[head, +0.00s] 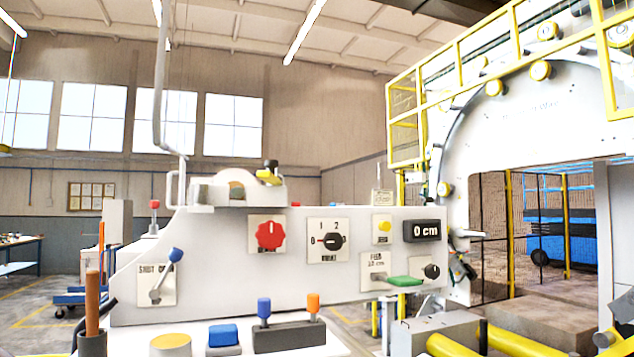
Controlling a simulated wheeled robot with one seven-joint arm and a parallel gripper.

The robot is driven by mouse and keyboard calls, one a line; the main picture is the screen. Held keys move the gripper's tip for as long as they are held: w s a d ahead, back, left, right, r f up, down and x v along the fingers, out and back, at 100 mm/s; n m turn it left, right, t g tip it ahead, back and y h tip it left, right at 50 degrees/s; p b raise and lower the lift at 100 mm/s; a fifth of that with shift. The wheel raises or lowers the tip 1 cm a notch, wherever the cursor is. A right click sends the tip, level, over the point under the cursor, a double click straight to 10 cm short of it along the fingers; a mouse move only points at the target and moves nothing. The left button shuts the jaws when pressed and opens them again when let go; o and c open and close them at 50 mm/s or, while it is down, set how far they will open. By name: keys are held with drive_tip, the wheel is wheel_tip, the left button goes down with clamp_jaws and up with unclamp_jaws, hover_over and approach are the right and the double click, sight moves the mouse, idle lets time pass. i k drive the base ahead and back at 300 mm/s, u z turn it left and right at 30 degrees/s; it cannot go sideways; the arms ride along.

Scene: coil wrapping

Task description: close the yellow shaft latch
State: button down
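A yellow latch (268,177) with a black knob (271,164) sits on top of the white machine housing (205,225), slightly left of the picture's middle. It rests beside a rounded grey bracket with a tan, shaft-like round part (236,189). The latch looks tilted up at its knob end. It is small in the picture, so I cannot tell how far open it is. My gripper is not in view.
The housing's front carries a red knob (269,235), a rotary switch (330,240), a blue-tipped lever (175,256) and a green paddle (404,281). A large white ring machine (520,110) with yellow railing fills the right.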

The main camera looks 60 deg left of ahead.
sight(268, 176)
drive_tip(key=u, duration=1.9)
